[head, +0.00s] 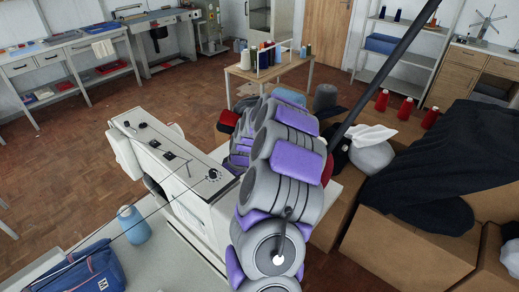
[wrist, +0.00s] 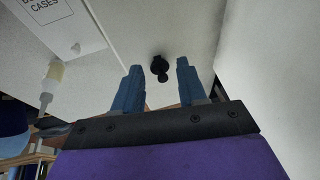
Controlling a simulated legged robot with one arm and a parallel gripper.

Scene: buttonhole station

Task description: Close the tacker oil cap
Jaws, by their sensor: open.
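The tacker is the white machine (head: 160,165) in the middle of the head view, with small black fittings along its top. In the wrist view a small black round part (wrist: 159,66), with a smaller knob at its lower end, stands out from a pale surface; it looks like the oil cap, but I cannot tell whether it is open or shut. My gripper (wrist: 159,78) is open, its two blue fingers on either side of this part in the picture, with no clear contact. My arm hides the gripper and part of the tacker in the head view.
In the wrist view, a pale panel (wrist: 270,80) fills the right side, and a labelled white box (wrist: 65,25) is upper left. In the head view, cardboard boxes (head: 405,240) with dark cloth are right; a blue bag (head: 90,270) and blue bottle (head: 133,222) are lower left.

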